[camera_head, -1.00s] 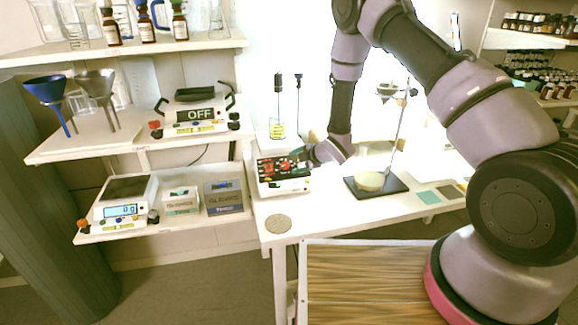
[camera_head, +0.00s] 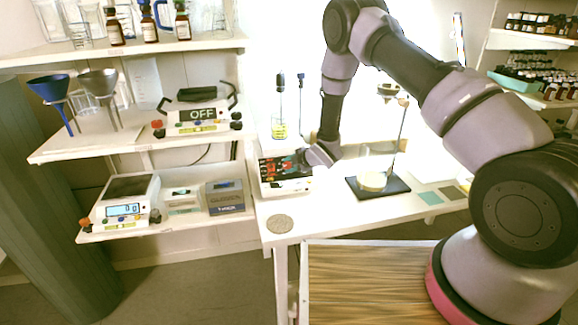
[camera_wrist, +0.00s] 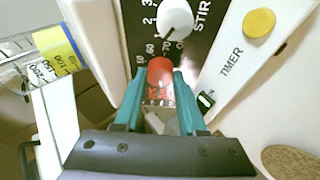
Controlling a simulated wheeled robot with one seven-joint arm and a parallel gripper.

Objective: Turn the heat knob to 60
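The hotplate stirrer (camera_head: 285,186) stands on the white bench with a dark control panel on top. In the wrist view a red knob (camera_wrist: 160,73) sits on that panel, below a white knob (camera_wrist: 177,18) marked STIR. Printed numbers, 60 among them, show around the red knob. Its pointer is not readable. My gripper (camera_wrist: 159,76) has its teal fingertips on either side of the red knob, very close to its sides. I cannot tell whether they touch it. In the head view my gripper (camera_head: 307,160) is low over the panel and partly hidden by my wrist.
A yellow TIMER button (camera_wrist: 259,22) is right of the knobs. A graduated glass vessel (camera_wrist: 45,60) is close at the wrist view's left. A stand with a dark base (camera_head: 398,185) is right of the stirrer. A round cork-coloured pad (camera_head: 279,223) lies in front.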

